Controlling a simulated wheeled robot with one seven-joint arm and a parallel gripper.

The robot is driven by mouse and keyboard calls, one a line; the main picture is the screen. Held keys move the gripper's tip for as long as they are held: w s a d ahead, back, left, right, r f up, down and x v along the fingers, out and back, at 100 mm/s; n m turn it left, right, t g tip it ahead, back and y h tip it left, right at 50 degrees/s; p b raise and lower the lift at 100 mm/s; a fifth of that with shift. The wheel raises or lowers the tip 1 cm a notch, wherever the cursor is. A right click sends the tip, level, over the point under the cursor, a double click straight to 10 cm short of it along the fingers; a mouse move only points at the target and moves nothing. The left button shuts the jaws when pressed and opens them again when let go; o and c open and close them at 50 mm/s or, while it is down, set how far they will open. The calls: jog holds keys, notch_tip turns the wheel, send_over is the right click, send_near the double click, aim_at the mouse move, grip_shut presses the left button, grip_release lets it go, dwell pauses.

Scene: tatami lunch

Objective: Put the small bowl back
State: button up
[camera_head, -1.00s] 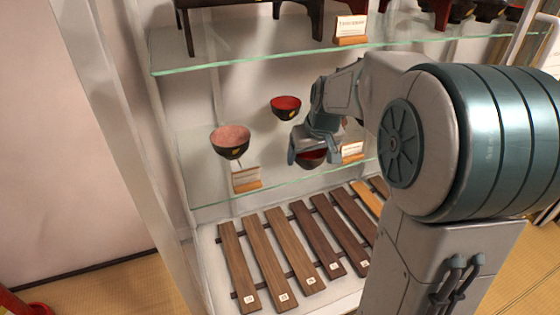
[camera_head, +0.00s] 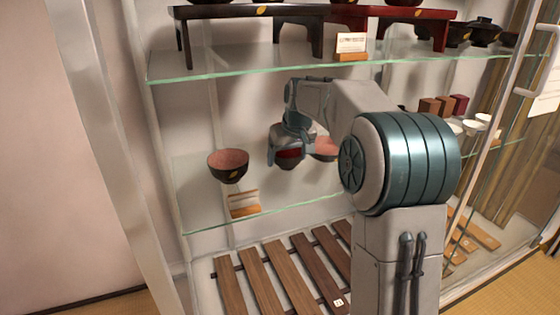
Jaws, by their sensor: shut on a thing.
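My gripper (camera_head: 289,160) is shut on a small dark bowl with a red inside (camera_head: 289,154). It holds the bowl inside the glass cabinet, over the lower glass shelf (camera_head: 255,218). The fingers and wrist hide much of the bowl, and I cannot tell whether it touches the shelf. A dark bowl with a pink inside (camera_head: 228,168) stands upright on this shelf to the left of my gripper. Another pink-lined bowl (camera_head: 325,149) shows just right of my gripper, partly hidden by my arm.
A label card on a wooden stand (camera_head: 244,203) is in front of the left bowl. The upper glass shelf (camera_head: 230,70) is close above my arm and carries small tray tables. Wooden slats (camera_head: 262,280) lie below. The cabinet's left frame post (camera_head: 115,150) is upright.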

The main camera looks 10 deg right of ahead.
jog(key=w, duration=0.2)
jog(key=w+a, duration=0.1)
jog(key=w, duration=0.2)
jog(key=shift+w+a+b, duration=0.1)
jog(key=shift+w+b, duration=0.15)
jog(key=shift+b, duration=0.05)
notch_tip(320, 180, down, 4)
jog(key=shift+r+b, duration=0.25)
jog(key=shift+b, duration=1)
jog(key=shift+f, duration=0.15)
jog(key=o, duration=1.1)
